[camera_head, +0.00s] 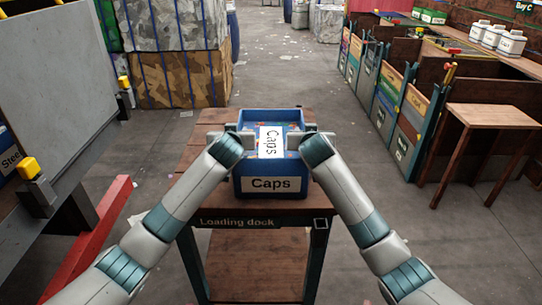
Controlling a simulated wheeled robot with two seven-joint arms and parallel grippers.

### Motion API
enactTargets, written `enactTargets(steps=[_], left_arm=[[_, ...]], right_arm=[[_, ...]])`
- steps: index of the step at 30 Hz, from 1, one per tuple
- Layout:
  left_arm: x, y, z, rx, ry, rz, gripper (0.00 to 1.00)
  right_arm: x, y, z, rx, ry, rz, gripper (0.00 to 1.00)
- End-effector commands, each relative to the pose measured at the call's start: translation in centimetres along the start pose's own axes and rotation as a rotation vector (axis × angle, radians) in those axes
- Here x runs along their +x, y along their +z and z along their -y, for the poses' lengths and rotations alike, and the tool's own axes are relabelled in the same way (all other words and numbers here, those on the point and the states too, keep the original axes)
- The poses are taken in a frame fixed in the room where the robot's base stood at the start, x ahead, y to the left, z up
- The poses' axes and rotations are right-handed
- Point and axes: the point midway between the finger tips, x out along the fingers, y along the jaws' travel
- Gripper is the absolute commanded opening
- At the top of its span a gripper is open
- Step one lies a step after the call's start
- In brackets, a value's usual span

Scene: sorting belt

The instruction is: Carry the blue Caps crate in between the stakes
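The blue Caps crate (272,209) is upright at the "Loading dock" table, with a white "Caps" label on its front. Inside it are a white "Caps" card and small coloured bits. My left gripper (230,138) is at the crate's left wall and my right gripper (308,138) at its right wall. My wrists hide most of the fingers, so their closure on the walls is unclear. Posts with yellow tops, which may be the stakes, stand at the left platform: a far one (125,92) and a near one (35,185).
The wooden table (200,160) is under the crate. A red beam (95,235) slants beside the left platform. Strapped bales (180,75) stand at back left. Labelled bins (405,130) and a small wooden table (492,116) line the right. The central floor beyond is mostly clear.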

Motion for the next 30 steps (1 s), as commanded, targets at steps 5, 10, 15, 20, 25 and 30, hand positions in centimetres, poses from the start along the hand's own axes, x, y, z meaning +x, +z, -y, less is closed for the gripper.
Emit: enactTargets(steps=[5, 10, 15, 20, 25, 30], left_arm=[[0.45, 0.03, -0.01, 0.0, 0.0, 0.0, 0.28], [0.47, 0.03, -0.01, 0.0, 0.0, 0.0, 0.28], [0.45, 0.04, -0.01, 0.0, 0.0, 0.0, 0.07], [0.45, 0.04, 0.0, 0.0, 0.0, 0.0, 0.0], [0.45, 0.04, 0.01, 0.0, 0.0, 0.0, 0.0], [0.45, 0.05, 0.01, 0.0, 0.0, 0.0, 0.0]], right_arm=[[0.45, -0.01, 0.02, 0.0, -0.001, -0.001, 0.28], [0.46, -0.01, 0.02, 0.001, -0.001, -0.001, 0.28], [0.45, -0.01, 0.0, 0.0, 0.0, -0.001, 0.07], [0.45, -0.01, 0.0, 0.0, 0.0, 0.0, 0.0], [0.45, 0.0, 0.0, 0.0, 0.0, 0.0, 0.0], [0.45, 0.01, 0.0, 0.0, 0.0, 0.0, 0.0]])
